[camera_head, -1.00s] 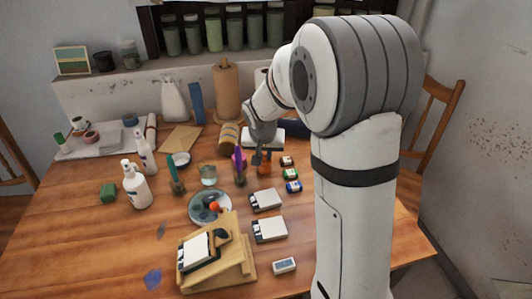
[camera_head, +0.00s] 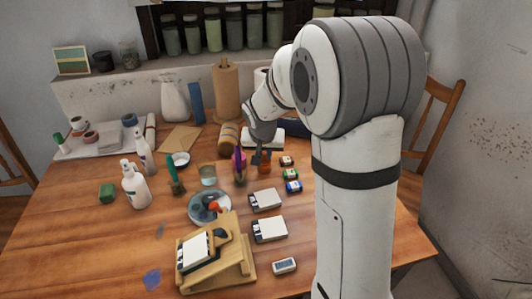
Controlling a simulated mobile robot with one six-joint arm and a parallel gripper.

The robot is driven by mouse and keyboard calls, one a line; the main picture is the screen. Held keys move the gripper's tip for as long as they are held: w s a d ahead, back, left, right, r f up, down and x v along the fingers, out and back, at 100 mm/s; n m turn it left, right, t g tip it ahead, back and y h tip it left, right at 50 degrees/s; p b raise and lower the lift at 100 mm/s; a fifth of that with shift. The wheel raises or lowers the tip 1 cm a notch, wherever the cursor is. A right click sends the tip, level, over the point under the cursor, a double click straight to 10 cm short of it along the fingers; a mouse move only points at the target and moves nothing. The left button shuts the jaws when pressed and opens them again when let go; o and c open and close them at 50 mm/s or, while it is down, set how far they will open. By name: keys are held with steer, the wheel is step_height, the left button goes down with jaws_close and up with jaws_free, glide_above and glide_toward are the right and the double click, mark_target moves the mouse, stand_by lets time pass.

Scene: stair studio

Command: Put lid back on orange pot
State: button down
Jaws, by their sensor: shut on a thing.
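The orange pot (camera_head: 265,168) stands on the wooden table, left of the other small pots. My gripper (camera_head: 261,157) points down directly at the orange pot, its fingers just over or beside the pot's top. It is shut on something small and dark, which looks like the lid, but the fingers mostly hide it. I cannot tell whether the lid touches the pot's rim.
Small red, green and blue pots (camera_head: 290,174) stand close on the right. A cup with a purple item (camera_head: 239,168) is close on the left. White boxes (camera_head: 265,200), a round plate (camera_head: 209,194) and a wooden stand (camera_head: 245,268) are in front.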

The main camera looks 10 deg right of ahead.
steer(key=c, duration=0.8)
jaws_free()
steer(key=shift+c, duration=0.2)
steer(key=shift+r+p, duration=2.2)
steer(key=shift+r, duration=1.3)
jaws_close()
steer(key=shift+f, duration=0.15)
